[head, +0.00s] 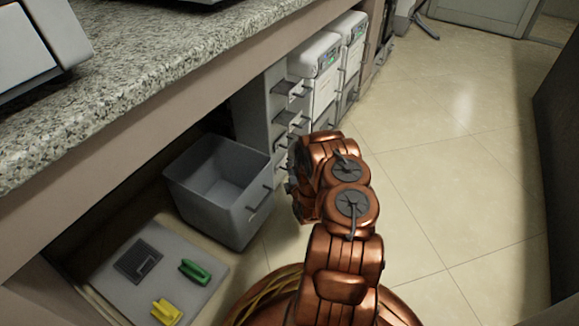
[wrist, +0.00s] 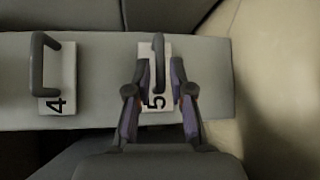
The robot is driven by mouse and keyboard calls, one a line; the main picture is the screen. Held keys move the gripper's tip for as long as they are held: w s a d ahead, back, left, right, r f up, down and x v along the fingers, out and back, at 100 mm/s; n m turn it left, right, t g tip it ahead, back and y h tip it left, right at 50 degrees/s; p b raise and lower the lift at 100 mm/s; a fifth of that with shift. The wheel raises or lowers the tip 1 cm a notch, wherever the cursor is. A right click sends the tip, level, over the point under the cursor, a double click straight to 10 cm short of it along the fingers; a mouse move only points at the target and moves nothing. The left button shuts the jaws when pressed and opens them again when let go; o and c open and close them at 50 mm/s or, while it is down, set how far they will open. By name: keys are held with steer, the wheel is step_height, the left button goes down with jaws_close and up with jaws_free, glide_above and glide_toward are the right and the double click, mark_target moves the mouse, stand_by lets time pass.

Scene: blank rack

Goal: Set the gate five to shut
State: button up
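In the wrist view, gate five is a pale plate marked 5 (wrist: 154,103) with a dark bar handle (wrist: 158,45), on a grey panel (wrist: 215,85). My gripper (wrist: 161,65) is open, one finger on each side of this handle, with a gap to both sides. The near end of the handle lies between the fingertips. I cannot tell how deep the fingers reach. In the head view, the grey rack (head: 253,112) stands under the counter, and my arm hides its lower part and most of my gripper.
Gate four's handle (wrist: 36,65) is to the left in the wrist view. A grey open bin (head: 190,188) stands left of my arm. A board (head: 115,292) with a green (head: 195,271) and a yellow piece (head: 166,311) lies in front. The granite counter (head: 150,65) overhangs; floor at right is clear.

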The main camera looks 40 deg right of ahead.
steer(key=v, duration=0.9)
steer(key=shift+s, duration=0.15)
steer(key=shift+d+r, duration=0.1)
steer(key=shift+d, duration=0.05)
